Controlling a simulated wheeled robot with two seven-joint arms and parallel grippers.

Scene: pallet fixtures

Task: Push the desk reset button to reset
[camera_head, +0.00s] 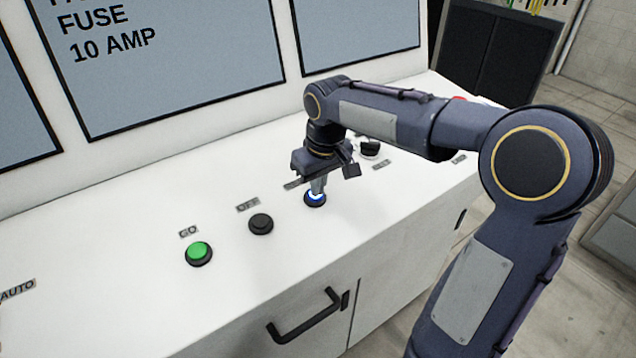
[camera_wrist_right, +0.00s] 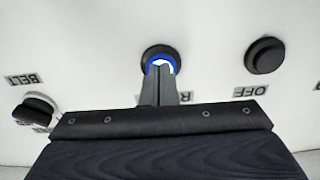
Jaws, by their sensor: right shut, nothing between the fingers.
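The reset button has a lit blue ring in a dark collar (camera_head: 315,203) and sits on the white desk (camera_head: 130,270). It also shows in the right wrist view (camera_wrist_right: 160,58), beside a label mostly hidden by my gripper. My right gripper (camera_head: 317,190) points down with its fingers shut and empty. Its fingertips (camera_wrist_right: 160,68) are right at the button and overlap its front part in the wrist view. I cannot tell whether they touch it or how far the button is pressed. My left gripper is not in view.
A black OFF button (camera_head: 260,223) and a green GO button (camera_head: 199,253) lie left of the reset button. A dark knob (camera_head: 370,147) stands behind my right gripper. Large screens (camera_head: 180,60) rise behind the desk. A black handle (camera_head: 305,318) sticks out of the desk front.

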